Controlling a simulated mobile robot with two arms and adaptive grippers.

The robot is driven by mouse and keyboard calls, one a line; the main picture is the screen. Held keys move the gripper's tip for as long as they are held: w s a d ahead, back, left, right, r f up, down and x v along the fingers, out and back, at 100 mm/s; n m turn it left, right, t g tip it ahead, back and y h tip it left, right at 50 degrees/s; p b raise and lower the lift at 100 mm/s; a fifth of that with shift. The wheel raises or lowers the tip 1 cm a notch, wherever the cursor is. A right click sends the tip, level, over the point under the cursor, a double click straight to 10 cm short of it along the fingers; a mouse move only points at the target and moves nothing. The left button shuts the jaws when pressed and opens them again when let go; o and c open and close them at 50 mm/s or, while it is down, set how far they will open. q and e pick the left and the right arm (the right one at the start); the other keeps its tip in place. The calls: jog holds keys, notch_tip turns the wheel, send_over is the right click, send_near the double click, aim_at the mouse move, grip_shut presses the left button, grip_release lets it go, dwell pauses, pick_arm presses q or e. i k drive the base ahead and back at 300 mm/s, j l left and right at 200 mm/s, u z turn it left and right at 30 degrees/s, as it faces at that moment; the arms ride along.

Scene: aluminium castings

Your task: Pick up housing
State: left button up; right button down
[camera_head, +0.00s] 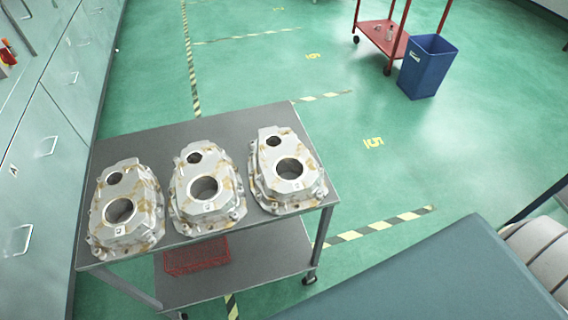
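Three light grey aluminium housings with brownish stains stand side by side on the top of a grey metal cart (150,140). The left housing (142,202), the middle housing (183,187) and the right housing (268,160) each have a large round bore and a smaller hole above it. They sit close together, with narrow gaps between them. Neither of my grippers shows in the head view, and nothing is seen touching the housings.
A red basket (197,257) sits on the cart's lower shelf. Grey cabinets (40,150) stand close along the cart's left side. A blue bin (427,68) and a red trolley (380,35) stand at the back right.

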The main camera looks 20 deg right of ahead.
aim_at(276, 151)
jog(key=l+z, duration=0.6)
jog(key=z, duration=0.15)
jog(key=k, duration=0.05)
